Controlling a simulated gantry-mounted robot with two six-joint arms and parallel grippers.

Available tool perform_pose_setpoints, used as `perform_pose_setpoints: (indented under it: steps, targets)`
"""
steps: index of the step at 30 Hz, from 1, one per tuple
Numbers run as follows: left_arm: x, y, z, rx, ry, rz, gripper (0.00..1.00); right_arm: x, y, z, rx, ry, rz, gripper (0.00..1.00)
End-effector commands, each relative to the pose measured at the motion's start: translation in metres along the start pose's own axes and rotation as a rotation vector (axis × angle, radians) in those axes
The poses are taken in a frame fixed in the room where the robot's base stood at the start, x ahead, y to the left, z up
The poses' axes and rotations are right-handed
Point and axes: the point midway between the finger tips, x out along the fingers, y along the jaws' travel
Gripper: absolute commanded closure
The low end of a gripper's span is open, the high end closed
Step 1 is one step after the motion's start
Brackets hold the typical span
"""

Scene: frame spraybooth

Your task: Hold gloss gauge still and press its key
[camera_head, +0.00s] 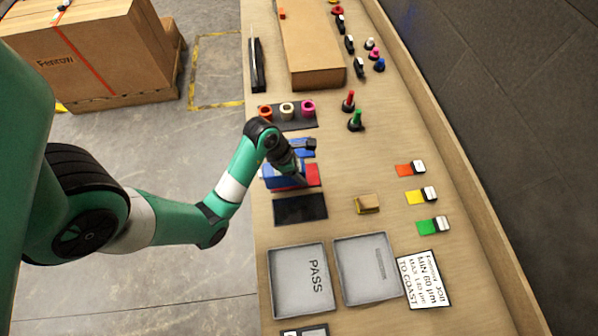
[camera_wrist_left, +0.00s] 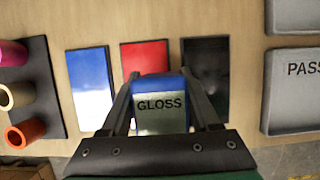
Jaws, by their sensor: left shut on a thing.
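The gloss gauge (camera_wrist_left: 161,112) is a small block with a blue edge and a grey face marked GLOSS. It sits between the two fingers of my left gripper (camera_wrist_left: 160,84), which is shut on its sides. In the head view the blue gauge (camera_head: 270,177) shows beside my left gripper (camera_head: 292,180), over or next to the red panel (camera_head: 313,175); the arm partly hides it. I cannot tell whether the gauge touches the panel or bench. I cannot make out its key. My right gripper is in neither view.
A blue and white panel (camera_wrist_left: 88,88) and a black panel (camera_head: 300,209) flank the red one. Coloured rolls (camera_head: 287,110) stand behind. A PASS tray (camera_head: 299,280) and a second tray (camera_head: 365,270) lie in front. A gold block (camera_head: 367,204) and colour cards (camera_head: 416,196) are to the right.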

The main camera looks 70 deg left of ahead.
Motion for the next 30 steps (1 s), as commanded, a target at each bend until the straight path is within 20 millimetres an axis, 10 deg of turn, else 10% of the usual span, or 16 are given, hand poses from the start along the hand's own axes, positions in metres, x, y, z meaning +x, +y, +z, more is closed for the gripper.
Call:
perform_pose_setpoints:
  steps: [30]
  targets:
    - [0.031, 0.018, 0.009, 0.001, -0.001, 0.001, 1.0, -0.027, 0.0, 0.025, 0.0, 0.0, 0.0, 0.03]
